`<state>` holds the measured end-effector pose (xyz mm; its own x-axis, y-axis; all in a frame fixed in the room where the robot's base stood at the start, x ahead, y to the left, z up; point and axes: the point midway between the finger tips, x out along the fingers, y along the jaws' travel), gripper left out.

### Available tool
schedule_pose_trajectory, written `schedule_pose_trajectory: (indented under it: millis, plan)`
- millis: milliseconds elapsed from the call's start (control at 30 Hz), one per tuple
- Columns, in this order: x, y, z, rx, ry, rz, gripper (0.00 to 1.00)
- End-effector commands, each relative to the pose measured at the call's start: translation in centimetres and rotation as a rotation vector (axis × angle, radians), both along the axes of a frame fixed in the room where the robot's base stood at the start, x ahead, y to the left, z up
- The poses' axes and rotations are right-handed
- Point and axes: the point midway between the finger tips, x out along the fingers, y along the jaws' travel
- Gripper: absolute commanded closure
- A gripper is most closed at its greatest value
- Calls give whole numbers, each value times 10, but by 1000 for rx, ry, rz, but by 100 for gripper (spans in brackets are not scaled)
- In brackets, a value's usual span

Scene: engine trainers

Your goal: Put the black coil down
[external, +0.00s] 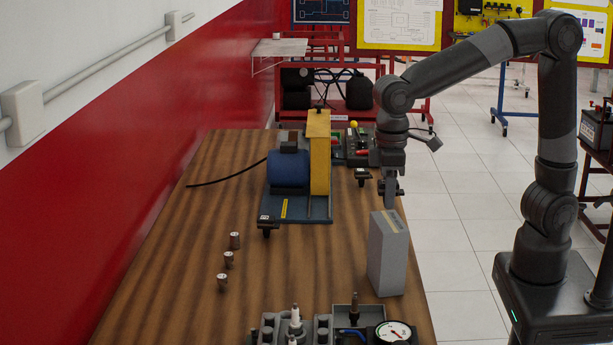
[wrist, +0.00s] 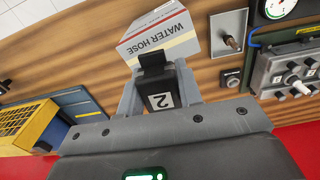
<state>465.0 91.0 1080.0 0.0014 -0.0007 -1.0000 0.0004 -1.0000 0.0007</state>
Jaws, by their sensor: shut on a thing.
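My gripper (external: 390,195) is above the right side of the wooden table, just behind and above the grey box. In the wrist view, my gripper (wrist: 158,95) is shut on a black coil (wrist: 162,101) marked with a white label "2". The coil sits between the two grey fingers, with its black top part toward the box. In the external view the held coil is small and dark against the fingers, so its outline is hard to tell. The coil is held above the table, and I see no contact under it.
The "WATER HOSE" box (external: 388,258) stands at the table's right edge; it also shows in the wrist view (wrist: 158,35). A blue-and-yellow machine (external: 319,150) stands left of my gripper. Small black parts (external: 268,224) (external: 362,176) and several metal cylinders (external: 235,240) stand about. Table middle is clear.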

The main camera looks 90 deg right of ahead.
Motion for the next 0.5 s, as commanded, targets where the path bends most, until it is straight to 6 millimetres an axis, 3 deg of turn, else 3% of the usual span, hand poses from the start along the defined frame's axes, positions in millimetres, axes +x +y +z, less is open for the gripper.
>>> schedule_pose_trajectory:
  millis: [200, 500]
  plan:
    - [0, -1, -30, 0, 2, 0, 94]
    - [0, -1, -32, 0, 1, -1, 94]
